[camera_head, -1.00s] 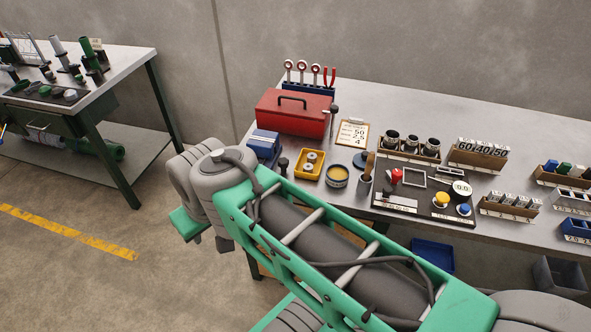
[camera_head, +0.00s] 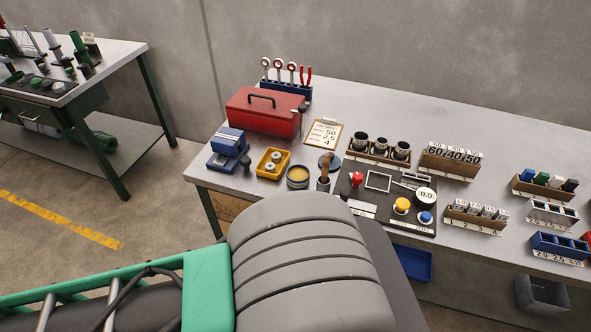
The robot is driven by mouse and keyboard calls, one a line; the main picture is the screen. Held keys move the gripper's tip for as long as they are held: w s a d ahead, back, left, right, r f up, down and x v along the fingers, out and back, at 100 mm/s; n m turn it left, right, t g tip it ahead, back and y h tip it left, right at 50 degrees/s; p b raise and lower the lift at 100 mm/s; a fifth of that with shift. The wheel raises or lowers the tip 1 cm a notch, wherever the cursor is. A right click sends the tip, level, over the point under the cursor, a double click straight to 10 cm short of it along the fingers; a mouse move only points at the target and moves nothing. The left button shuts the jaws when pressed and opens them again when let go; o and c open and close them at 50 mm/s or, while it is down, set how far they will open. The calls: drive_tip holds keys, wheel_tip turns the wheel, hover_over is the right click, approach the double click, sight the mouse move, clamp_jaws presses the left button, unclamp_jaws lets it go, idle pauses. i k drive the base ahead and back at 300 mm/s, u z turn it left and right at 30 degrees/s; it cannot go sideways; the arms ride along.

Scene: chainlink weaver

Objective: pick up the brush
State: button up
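What looks like the brush (camera_head: 324,168) stands upright, its brown handle up, in a small dark cup (camera_head: 323,185) on the grey workbench (camera_head: 510,125). Its bristles are hidden, so I cannot be sure it is the brush. It is just right of a round tin with yellow contents (camera_head: 298,177) and left of a black control panel (camera_head: 372,205). My gripper is not in view. Only my green and grey arm links show, across the bottom of the picture, in front of the bench's near edge.
A red toolbox (camera_head: 262,114), a blue block (camera_head: 229,141) and a yellow tray (camera_head: 272,164) stand left of the cup. A clipboard (camera_head: 324,133) and a holder with dark cups (camera_head: 379,150) are behind it. Racks fill the right side. Bare bench lies at the back right.

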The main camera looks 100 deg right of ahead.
sight(326, 160)
drive_tip(key=k, duration=1.05)
drive_tip(key=z, duration=0.9)
drive_tip(key=i, duration=0.5)
drive_tip(key=u, duration=0.1)
